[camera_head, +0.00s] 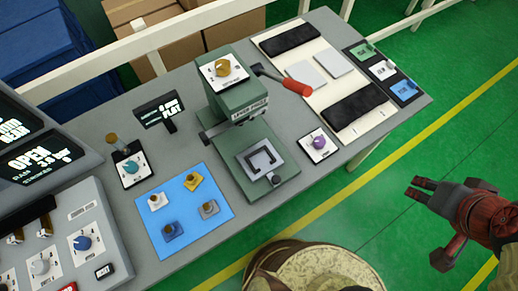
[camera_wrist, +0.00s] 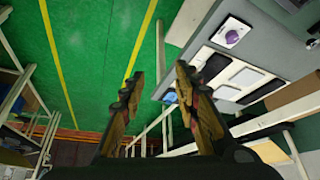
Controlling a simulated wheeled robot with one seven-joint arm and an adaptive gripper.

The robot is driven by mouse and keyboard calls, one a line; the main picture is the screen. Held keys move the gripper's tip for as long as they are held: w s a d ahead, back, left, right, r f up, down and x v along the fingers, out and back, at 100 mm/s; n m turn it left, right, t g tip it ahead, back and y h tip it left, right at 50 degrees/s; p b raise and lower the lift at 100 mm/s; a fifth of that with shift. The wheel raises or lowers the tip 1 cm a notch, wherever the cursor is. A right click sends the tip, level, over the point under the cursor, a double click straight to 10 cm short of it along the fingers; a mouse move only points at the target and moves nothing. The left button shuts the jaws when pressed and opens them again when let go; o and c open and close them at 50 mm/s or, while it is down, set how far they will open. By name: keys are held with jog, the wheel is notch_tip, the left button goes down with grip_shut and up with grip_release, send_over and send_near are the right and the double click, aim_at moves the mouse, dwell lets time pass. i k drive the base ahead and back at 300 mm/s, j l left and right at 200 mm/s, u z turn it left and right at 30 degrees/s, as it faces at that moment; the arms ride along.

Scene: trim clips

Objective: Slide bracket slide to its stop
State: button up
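A green press-like fixture (camera_head: 232,112) stands on the grey bench. On its base lies a light plate with a dark bracket-shaped piece (camera_head: 262,158) and a small dark knob (camera_head: 276,180) at its front edge. I take this to be the bracket slide; whether it sits at a stop cannot be told. A red-handled lever (camera_head: 296,87) sticks out from the fixture to the right. My gripper (camera_head: 416,189) is off the bench's right side, above the floor, apart from the fixture. In the wrist view my gripper (camera_wrist: 159,75) has its fingers apart with nothing between them.
A purple knob plate (camera_head: 319,144) sits right of the fixture. A blue mat (camera_head: 182,221) with several knobed clips lies to its left. A white board with black pads (camera_head: 356,108) and colored labels (camera_head: 404,87) fill the far right. Green floor between bench and gripper is clear.

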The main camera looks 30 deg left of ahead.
aim_at(258, 161)
jog(key=u, duration=1.8)
jog(key=k+j+z, duration=0.1)
jog(key=j, duration=0.25)
jog(key=k+j+z, duration=0.1)
jog(key=j, duration=0.25)
jog(key=k+j+z, duration=0.1)
jog(key=j, duration=0.25)
